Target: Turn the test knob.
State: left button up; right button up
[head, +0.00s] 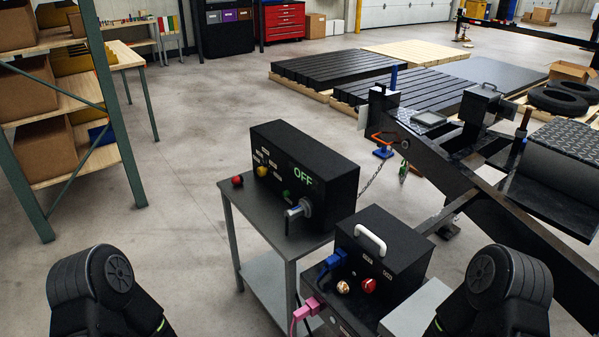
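A black control box (305,170) stands on a small grey stand (228,199). Its front shows a lit green "OFF" (303,175). A silver knob with a protruding handle (298,210) sits at the lower right of this face; I take it as the test knob. Nothing touches it. Dark links of my two arms show at the bottom left and right, but neither gripper is in view.
A second black box (385,245) with a white handle, a blue plug (333,259) and a pink plug (306,309) stands right of the stand. A black trailer frame (455,165) runs along the right. Shelving (118,125) stands at left. The floor between is clear.

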aim_at(262, 171)
jog(key=i+j+z, duration=0.35)
jog(key=j, duration=0.6)
jog(key=i+j+z, duration=0.1)
jog(key=j+z, duration=0.25)
jog(key=j, duration=0.65)
jog(key=j+z, duration=0.35)
jog(key=j, duration=0.7)
